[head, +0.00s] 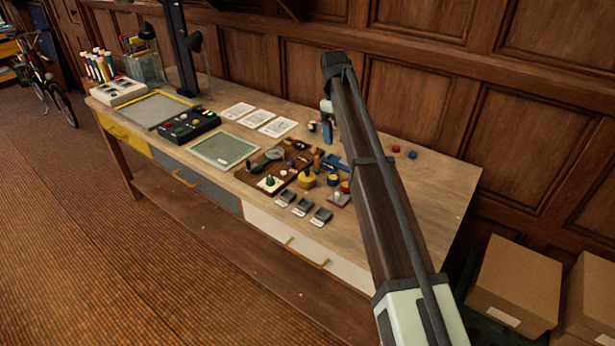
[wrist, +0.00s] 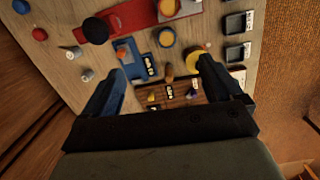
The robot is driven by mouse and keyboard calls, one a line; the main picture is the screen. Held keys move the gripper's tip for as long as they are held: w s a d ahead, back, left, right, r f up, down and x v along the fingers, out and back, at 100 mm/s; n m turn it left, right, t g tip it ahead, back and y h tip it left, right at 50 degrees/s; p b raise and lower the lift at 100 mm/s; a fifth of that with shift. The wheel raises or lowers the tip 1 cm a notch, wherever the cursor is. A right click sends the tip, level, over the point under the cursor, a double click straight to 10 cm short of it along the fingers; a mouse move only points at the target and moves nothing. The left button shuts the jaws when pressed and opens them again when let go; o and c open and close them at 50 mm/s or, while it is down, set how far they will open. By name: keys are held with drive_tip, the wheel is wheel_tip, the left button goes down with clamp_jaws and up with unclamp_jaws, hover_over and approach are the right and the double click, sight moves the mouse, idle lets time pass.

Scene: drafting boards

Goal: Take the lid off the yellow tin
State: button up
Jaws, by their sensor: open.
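A round yellow tin (head: 306,180) stands on the bench at the right edge of the brown wooden tray, with a small raised part on top. Whether that part belongs to a lid is too small to tell. In the wrist view a yellow round thing (wrist: 196,51), probably this tin, shows partly behind the right finger. My gripper (wrist: 161,76) is open and empty, its two blue fingers spread above the bench. In the head view my gripper (head: 327,132) is behind the tin, toward the wall, and apart from it.
The brown tray (head: 245,175) holds several small pieces. A blue piece (head: 335,162) and small round containers (head: 333,180) stand right of the tin. Several grey bins (head: 303,207) line the front. Red and blue caps (head: 396,149) lie at the right, where the bench is mostly clear.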

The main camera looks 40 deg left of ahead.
drive_tip(key=n+y, duration=0.1)
hover_over(307, 170)
drive_tip(key=f, duration=0.2)
wheel_tip(307, 170, down, 13)
drive_tip(key=shift+f, duration=0.2)
idle(0.3)
drive_tip(key=c, duration=1.1)
